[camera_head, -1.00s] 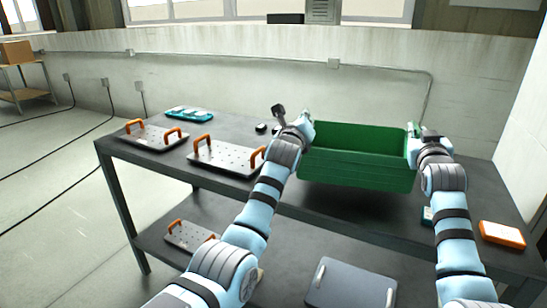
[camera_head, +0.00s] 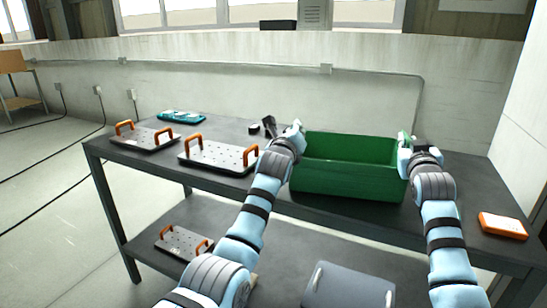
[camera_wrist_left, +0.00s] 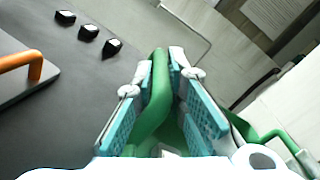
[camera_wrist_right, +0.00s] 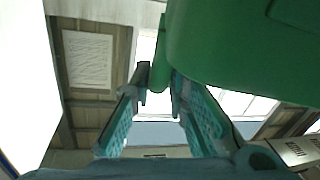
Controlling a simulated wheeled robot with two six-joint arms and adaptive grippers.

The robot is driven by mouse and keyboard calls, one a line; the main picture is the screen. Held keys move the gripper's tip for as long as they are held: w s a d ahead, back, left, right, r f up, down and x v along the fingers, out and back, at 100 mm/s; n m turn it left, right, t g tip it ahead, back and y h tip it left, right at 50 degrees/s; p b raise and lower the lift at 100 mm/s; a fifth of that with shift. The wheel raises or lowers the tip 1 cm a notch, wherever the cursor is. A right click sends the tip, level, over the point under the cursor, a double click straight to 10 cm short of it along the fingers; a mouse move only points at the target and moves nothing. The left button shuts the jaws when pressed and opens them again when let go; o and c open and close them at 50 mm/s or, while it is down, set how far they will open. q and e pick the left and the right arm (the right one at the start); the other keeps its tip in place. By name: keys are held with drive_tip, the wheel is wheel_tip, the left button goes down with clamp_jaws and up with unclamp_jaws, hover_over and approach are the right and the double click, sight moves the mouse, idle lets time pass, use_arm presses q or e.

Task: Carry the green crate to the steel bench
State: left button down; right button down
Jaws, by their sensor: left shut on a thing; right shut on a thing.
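The green crate (camera_head: 345,180) is over the right part of the dark steel bench (camera_head: 225,126), between my two grippers. It looks level. Whether its bottom touches the bench top I cannot tell. My left gripper (camera_head: 298,131) is shut on the crate's left end; in the left wrist view its fingers (camera_wrist_left: 165,85) lie on both sides of a green rim. My right gripper (camera_head: 405,145) is shut on the crate's right end; in the right wrist view its fingers (camera_wrist_right: 160,90) close around green. The crate's inside looks empty where visible.
Perforated plates with orange handles (camera_head: 215,156) stand on the bench's left, with a teal tray (camera_head: 181,117) behind. Small dark knobs (camera_wrist_left: 88,32) lie near my left gripper. An orange-and-white box (camera_head: 503,226) sits at the right. A grey panel (camera_head: 350,287) lies on the lower shelf.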

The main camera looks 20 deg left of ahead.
use_arm(q)
drive_tip(key=c, duration=1.8)
unclamp_jaws()
drive_tip(key=shift+d+r+p, duration=0.1)
drive_tip(key=shift+d+p, duration=0.1)
drive_tip(key=shift+p, duration=0.1)
use_arm(e)
drive_tip(key=c, duration=1.7)
unclamp_jaws()
drive_tip(key=shift+a, duration=0.2)
use_arm(q)
drive_tip(key=shift+o, duration=0.8)
drive_tip(key=shift+s, duration=0.1)
use_arm(e)
drive_tip(key=shift+o, duration=0.7)
drive_tip(key=shift+s, duration=0.1)
use_arm(q)
drive_tip(key=shift+a+r, duration=0.1)
use_arm(e)
drive_tip(key=shift+s+d+r, duration=0.1)
drive_tip(key=shift+d+r, duration=0.05)
use_arm(q)
drive_tip(key=shift+s, duration=0.15)
drive_tip(key=shift+s, duration=0.3)
drive_tip(key=s, duration=1.1)
use_arm(e)
drive_tip(key=s, duration=1.1)
drive_tip(key=shift+s+d, duration=0.2)
drive_tip(key=shift+s, duration=0.2)
